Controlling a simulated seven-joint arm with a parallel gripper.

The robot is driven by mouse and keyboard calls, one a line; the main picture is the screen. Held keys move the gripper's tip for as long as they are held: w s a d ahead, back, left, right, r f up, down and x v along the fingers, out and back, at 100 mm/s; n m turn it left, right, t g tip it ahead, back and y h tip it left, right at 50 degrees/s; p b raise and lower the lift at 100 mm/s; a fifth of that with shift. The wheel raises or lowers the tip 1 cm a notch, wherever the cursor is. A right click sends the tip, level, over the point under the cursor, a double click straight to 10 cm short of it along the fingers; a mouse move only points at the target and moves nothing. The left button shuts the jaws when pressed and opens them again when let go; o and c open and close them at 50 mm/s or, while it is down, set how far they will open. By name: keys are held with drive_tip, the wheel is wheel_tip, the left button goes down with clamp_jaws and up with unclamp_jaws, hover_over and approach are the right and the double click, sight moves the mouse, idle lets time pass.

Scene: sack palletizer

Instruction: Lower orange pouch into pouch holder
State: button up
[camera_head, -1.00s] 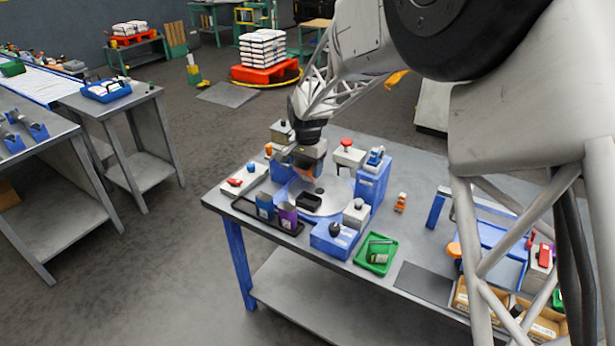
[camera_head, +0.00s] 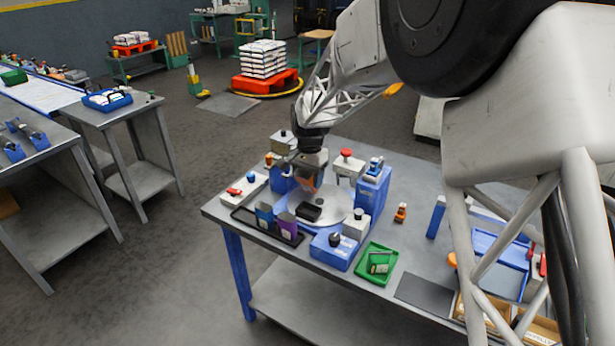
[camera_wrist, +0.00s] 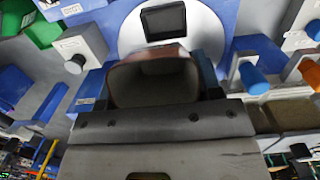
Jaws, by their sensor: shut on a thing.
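My gripper (camera_head: 311,168) is shut on the orange pouch (camera_head: 307,182), which hangs below the jaws over the rear of the round pale disc (camera_head: 335,199). In the wrist view the pouch (camera_wrist: 152,84) shows its dark open mouth and brownish rim, held in front of the jaws. A small black open box (camera_head: 307,212), apparently the pouch holder, sits on the disc, in front of the pouch in the head view. In the wrist view this box (camera_wrist: 163,22) lies just beyond the pouch's rim. The pouch's lower end is hard to see; I see no contact with the box.
A black tray (camera_head: 246,217) with blue (camera_head: 265,215) and purple (camera_head: 287,226) pouches stands at the front left. Blue station blocks (camera_head: 371,190) and a red-knobbed post (camera_head: 346,155) surround the disc. A green tray (camera_head: 376,264) lies at the front right.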

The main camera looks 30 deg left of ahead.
drive_tip(key=g, duration=0.1)
drive_tip(key=w+f+g, duration=0.1)
drive_tip(key=g, duration=0.1)
drive_tip(key=shift+w+a+g, duration=0.1)
drive_tip(key=shift+w+g, duration=0.2)
drive_tip(key=shift+g, duration=0.6)
drive_tip(key=shift+f, duration=0.2)
drive_tip(key=shift+f, duration=2.25)
drive_tip(key=shift+f, duration=0.85)
